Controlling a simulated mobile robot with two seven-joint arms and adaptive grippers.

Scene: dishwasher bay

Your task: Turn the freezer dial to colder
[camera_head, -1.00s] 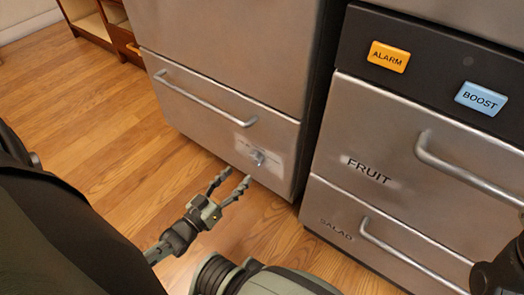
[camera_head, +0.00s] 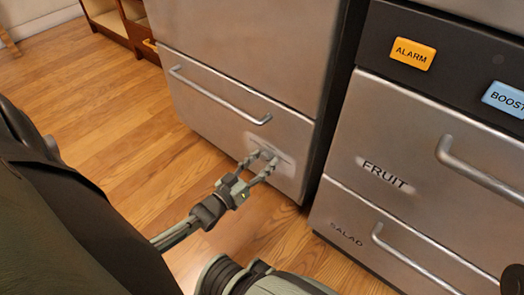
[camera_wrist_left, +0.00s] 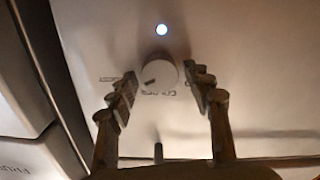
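The freezer dial is a small round pale knob on the lower drawer front of the left steel unit. In the left wrist view the dial (camera_wrist_left: 162,72) has a dark mark towards its lower left, and blurred lettering below it that I cannot read fully. My left gripper (camera_head: 262,160) is open at the drawer front, its fingertips close around the dial. In the left wrist view the left gripper (camera_wrist_left: 163,82) has one finger on each side of the dial; gaps show, and contact is not clear.
A bar handle (camera_head: 218,97) crosses the drawer above the dial. To the right stands a steel unit with FRUIT (camera_head: 385,175) and SALAD (camera_head: 346,234) drawers, an orange ALARM button (camera_head: 412,54) and a blue BOOST button (camera_head: 506,98). A small light (camera_wrist_left: 162,30) glows near the dial.

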